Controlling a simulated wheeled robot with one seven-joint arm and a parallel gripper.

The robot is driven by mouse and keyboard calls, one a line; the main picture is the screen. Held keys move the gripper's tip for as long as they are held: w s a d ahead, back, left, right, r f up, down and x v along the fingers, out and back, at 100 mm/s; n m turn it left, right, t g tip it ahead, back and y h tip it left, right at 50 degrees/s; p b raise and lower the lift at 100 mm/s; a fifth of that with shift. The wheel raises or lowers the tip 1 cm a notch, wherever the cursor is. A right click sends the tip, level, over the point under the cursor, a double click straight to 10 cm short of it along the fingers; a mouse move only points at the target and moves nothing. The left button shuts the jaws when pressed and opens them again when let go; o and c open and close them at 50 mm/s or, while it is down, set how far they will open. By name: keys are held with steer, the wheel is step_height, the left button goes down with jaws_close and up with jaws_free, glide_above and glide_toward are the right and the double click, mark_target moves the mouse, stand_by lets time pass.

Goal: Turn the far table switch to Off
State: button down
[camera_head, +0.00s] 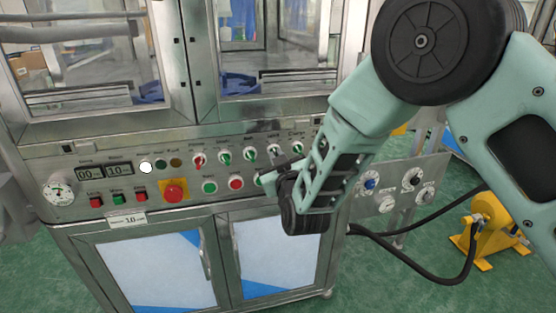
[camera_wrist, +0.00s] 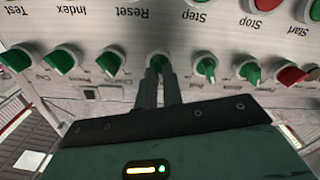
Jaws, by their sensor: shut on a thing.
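My gripper (camera_wrist: 159,82) is shut on a green switch knob (camera_wrist: 157,60), fourth from the left in the upper knob row of the machine's panel. In the head view my gripper (camera_head: 284,170) reaches that row from the right, and the knob (camera_head: 274,151) shows just beyond the fingers. The wrist view is upside down, and my fingers cover part of the knob and its label. The small labels are too blurred to tell which one names the far table switch. The knob's exact setting is hard to read.
Green knobs flank the held one closely (camera_wrist: 108,63) (camera_wrist: 205,66). A button row lies below, with a green button (camera_head: 209,187) and a red button (camera_head: 236,183). A red emergency stop (camera_head: 173,191) sits further left. A side panel (camera_head: 399,186) with dials stands at the right.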

steer(key=shift+f+n, duration=0.1)
steer(key=shift+n, duration=1.1)
steer(key=c, duration=1.5)
jaws_free()
steer(key=shift+c, duration=0.2)
steer(key=shift+s, duration=0.1)
steer(key=b+v, duration=0.1)
steer(key=v, duration=1.6)
steer(key=shift+s, duration=0.15)
